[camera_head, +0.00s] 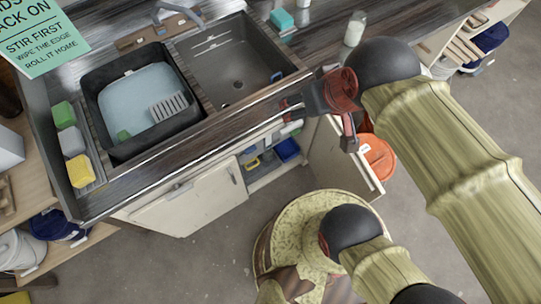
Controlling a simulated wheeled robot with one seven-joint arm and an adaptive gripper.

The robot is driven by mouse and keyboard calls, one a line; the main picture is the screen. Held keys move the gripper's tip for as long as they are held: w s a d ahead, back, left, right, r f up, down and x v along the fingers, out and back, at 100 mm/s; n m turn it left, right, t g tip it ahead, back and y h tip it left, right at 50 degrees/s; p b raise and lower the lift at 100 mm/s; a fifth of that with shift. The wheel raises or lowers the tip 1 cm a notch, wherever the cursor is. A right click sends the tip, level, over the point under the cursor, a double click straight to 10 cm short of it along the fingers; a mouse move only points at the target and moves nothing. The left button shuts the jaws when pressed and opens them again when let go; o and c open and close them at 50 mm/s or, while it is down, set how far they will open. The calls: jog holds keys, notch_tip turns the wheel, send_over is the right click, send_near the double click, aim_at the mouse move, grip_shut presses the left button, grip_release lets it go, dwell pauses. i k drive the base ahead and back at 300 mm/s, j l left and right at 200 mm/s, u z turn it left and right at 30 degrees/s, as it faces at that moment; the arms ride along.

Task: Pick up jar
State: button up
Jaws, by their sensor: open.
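A small pale, translucent jar (355,29) stands upright on the dark wood counter near its right end, at the top of the head view. My gripper (317,122) has a red body and dark fingers. It hangs by the counter's front edge, below and slightly left of the jar in the picture, apart from it. Its fingers are spread and nothing shows between them. My arm comes in from the right, and its black wrist joint is close below the jar in the picture.
A sink (237,65) and a black basin of water (145,100) lie left. Sponges (76,171) line the left edge; a teal block (281,19) is near the jar. An open cabinet door (345,160) and orange bucket (378,156) are below my gripper.

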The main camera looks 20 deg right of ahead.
aim_at(268, 157)
jog(key=k+j+z, duration=0.35)
jog(key=j, duration=0.15)
jog(key=k+j+z, duration=0.35)
